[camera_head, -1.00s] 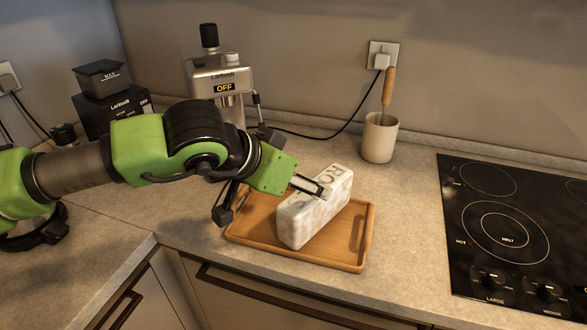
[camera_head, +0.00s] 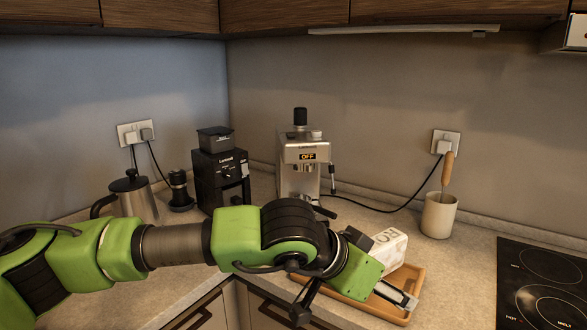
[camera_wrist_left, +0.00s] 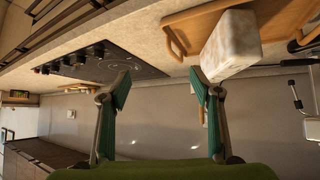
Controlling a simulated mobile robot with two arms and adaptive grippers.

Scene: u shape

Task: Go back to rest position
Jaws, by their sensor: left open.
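My left arm comes in from the left in the head view, with its left gripper (camera_head: 358,303) above the counter's front edge. In the left wrist view the left gripper (camera_wrist_left: 158,95) has its two fingers wide apart with nothing between them. A white and brown block-like package (camera_head: 388,248) with printed letters stands on a wooden tray (camera_head: 408,281), partly hidden behind the gripper. In the left wrist view the package (camera_wrist_left: 232,45) is beyond the right-hand finger, on the tray (camera_wrist_left: 185,22). My right gripper is in neither view.
A coffee machine (camera_head: 301,160), a black grinder (camera_head: 220,172) and a metal jug (camera_head: 135,196) stand along the back of the counter. A black cooktop (camera_head: 540,280) is at the far right. Cupboards hang above.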

